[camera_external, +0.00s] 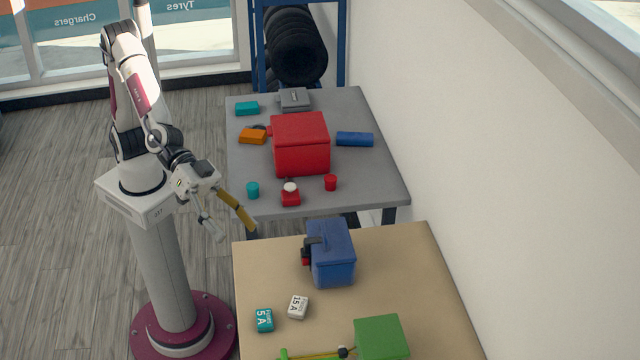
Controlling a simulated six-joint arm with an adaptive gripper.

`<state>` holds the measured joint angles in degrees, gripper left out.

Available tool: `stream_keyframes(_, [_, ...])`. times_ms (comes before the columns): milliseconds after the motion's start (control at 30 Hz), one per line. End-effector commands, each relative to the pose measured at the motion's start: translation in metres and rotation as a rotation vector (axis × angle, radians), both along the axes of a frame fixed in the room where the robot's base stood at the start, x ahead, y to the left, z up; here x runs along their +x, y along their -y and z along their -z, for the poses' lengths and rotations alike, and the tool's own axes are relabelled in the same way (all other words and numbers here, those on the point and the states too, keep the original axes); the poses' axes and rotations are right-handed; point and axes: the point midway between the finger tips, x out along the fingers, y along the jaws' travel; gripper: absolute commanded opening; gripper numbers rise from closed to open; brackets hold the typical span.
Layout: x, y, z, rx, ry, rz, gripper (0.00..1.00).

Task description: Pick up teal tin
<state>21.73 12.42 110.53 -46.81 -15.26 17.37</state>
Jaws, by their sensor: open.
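A small teal tin (264,320) marked "5 A" lies on the near tan table (410,260), close to its left edge. A white tin (298,307) marked "15 A" lies just right of it. My gripper (233,228) is open and empty, fingers pointing down and to the right. It is in the air near the gap between the two tables, well apart from the teal tin. A teal cylinder (253,190) and a flat teal box (247,108) are on the far grey table (370,185).
A blue box (332,255) stands behind the tins, and a green box (381,338) is at front right with a yellow rod (315,356) beside it. A large red box (301,145) and several small items occupy the grey table. The tan table's right side is clear.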

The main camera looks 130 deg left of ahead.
Motion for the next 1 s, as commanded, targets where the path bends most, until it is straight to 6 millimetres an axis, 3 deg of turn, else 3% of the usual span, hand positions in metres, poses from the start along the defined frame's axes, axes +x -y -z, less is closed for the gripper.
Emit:
stream_keyframes(200, [0.033,0.015,0.027,-0.001,0.035,-0.087,0.62])
stream_keyframes(500, [0.063,0.027,0.071,0.026,0.071,-0.226,0.62])
stream_keyframes(767, [0.073,0.033,0.119,0.077,0.09,-0.354,0.62])
stream_keyframes(1000, [0.068,0.036,0.168,0.147,0.099,-0.477,0.62])
